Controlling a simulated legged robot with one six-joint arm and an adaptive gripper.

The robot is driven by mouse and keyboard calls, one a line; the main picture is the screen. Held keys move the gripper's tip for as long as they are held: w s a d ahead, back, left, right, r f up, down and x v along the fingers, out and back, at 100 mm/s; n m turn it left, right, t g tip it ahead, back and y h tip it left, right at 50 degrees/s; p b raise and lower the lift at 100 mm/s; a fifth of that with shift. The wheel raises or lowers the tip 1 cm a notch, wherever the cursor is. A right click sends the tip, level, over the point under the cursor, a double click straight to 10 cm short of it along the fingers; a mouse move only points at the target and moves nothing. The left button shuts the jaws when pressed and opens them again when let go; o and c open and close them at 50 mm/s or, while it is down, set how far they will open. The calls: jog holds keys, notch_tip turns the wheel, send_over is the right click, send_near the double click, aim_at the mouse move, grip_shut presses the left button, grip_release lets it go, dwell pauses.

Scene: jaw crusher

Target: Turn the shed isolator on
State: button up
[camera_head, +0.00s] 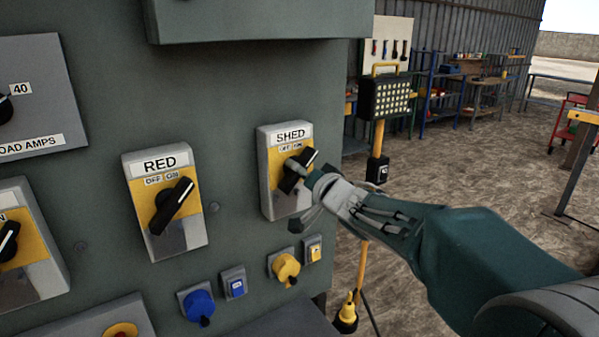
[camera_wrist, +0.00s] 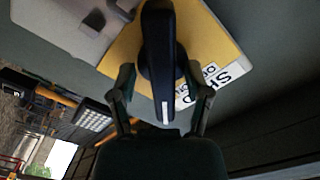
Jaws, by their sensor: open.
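The shed isolator (camera_head: 279,205) is a grey and yellow switch box marked SHED with OFF and ON labels, on the green panel. Its black knob (camera_head: 298,170) slants from lower left to upper right in the head view. My gripper (camera_head: 297,195) is at the knob, partly covering it and the lower box. In the wrist view the knob (camera_wrist: 158,50) stands between the two spread fingers, with visible gaps beside it. A white mark on the knob's end lies near the labels. My gripper is open; contact with the knob cannot be seen clearly.
The similar RED isolator (camera_head: 165,205) is left of it on the same panel. A blue socket (camera_head: 198,304) and a yellow socket (camera_head: 286,267) jut out below. A work lamp (camera_head: 388,98) on a yellow stand is to the right, with open floor beyond.

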jog(key=v, duration=1.2)
jog(key=shift+w, duration=0.1)
jog(key=s+d+f+m+g+h, duration=0.2)
jog(key=s+d+f+h, duration=0.2)
jog(key=s+d+h, duration=0.55)
jog(key=s+f+n+g, duration=0.4)
jog(key=s+f+g, duration=0.3)
jog(key=s, duration=0.8)
notch_tip(320, 180, down, 2)
jog(key=shift+f, duration=0.2)
jog(key=shift+d+h, duration=0.1)
jog(key=shift+h, duration=0.15)
